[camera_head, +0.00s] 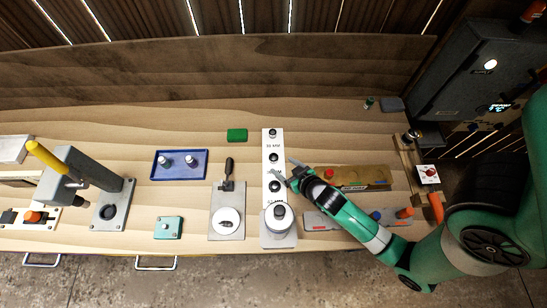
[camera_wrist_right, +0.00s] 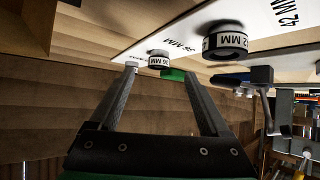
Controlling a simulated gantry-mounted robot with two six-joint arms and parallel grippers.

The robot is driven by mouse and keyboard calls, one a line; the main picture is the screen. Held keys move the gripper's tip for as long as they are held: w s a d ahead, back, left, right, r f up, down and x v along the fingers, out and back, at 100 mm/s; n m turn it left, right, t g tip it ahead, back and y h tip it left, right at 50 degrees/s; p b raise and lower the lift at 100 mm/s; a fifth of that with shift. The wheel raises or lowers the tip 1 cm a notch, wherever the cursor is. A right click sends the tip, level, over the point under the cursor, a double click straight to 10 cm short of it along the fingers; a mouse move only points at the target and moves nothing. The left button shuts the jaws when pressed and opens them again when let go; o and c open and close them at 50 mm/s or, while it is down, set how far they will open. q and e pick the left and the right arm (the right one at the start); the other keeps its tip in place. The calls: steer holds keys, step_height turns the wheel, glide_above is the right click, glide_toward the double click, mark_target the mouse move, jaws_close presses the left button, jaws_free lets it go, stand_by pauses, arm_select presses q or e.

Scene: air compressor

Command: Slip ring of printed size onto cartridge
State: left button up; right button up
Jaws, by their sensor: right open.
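A white board (camera_head: 266,170) lies on the bench with several small dark-and-grey rings or pegs in a row. In the right wrist view a ring marked 42 MM (camera_wrist_right: 226,41) is nearest, and a smaller ring marked 36 MM (camera_wrist_right: 159,57) is farther off. The pale cylinder (camera_head: 278,214) on a grey base near the front edge looks like the cartridge; no printed size is legible on it. My right gripper (camera_head: 283,167) is open and empty, just right of the board. In its wrist view, the 36 MM ring appears between the fingertips (camera_wrist_right: 162,72), not gripped.
A green block (camera_head: 237,134) lies behind the board's left side. A grey plate with a black handle (camera_head: 228,184), a blue tray (camera_head: 179,165) and a yellow-handled press (camera_head: 88,178) stand left. A brown tray (camera_head: 355,178) lies right, beside my right arm.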

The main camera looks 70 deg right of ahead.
mark_target(273, 157)
steer(key=x, duration=0.2)
steer(key=r+x, duration=0.1)
steer(key=x, duration=0.2)
steer(key=shift+w+d+f+b, duration=0.15)
steer(key=shift+w+d+b, duration=0.15)
steer(key=shift+b, duration=0.05)
jaws_close()
